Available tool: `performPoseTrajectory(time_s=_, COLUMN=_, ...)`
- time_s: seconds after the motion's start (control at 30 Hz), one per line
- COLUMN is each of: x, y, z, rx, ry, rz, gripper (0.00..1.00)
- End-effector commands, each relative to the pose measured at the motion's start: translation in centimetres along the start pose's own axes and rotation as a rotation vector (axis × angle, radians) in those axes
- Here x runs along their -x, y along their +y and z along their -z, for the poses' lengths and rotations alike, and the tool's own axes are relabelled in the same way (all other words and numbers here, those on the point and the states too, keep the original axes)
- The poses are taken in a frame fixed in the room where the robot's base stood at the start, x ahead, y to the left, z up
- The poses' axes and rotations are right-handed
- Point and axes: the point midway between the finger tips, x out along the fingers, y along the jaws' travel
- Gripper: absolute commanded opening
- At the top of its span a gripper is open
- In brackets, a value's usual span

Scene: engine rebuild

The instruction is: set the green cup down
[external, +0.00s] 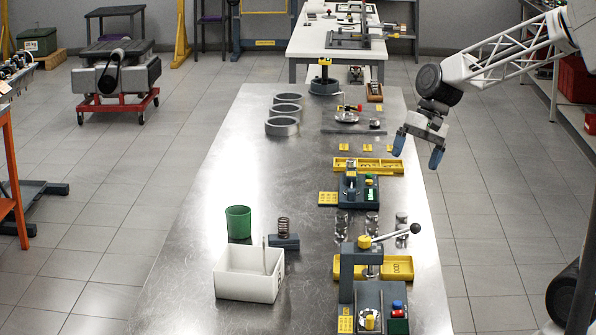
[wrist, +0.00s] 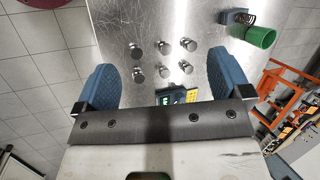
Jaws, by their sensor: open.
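The green cup (external: 238,222) stands upright on the metal table (external: 200,190), behind the white box and left of the spring. It also shows in the wrist view (wrist: 260,37) at the upper right, apart from my gripper. My gripper (external: 418,152) is open and empty, raised near the table's right edge and well away from the cup. Its two blue fingers are spread wide in the wrist view (wrist: 162,88), with nothing between them but table and parts farther off.
A white box (external: 247,274) and a spring on a dark base (external: 284,238) stand close to the cup. A lever press (external: 370,285), a fixture (external: 356,188) and yellow trays (external: 368,165) line the right side. Metal rings (external: 282,126) lie farther back. The table's left-middle is clear.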

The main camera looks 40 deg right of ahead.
Motion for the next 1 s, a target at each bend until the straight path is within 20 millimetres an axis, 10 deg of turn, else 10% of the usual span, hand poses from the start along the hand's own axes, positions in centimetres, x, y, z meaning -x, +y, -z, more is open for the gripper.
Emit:
performPoseTrajectory(time_s=0.6, x=3.4, y=14.0, z=-9.4, rx=0.446, ry=0.263, rz=-0.273, gripper=0.96)
performPoseTrajectory(time_s=1.0, x=3.6, y=17.9, z=-11.6, rx=0.576, ry=0.325, rz=-0.372, gripper=0.96)
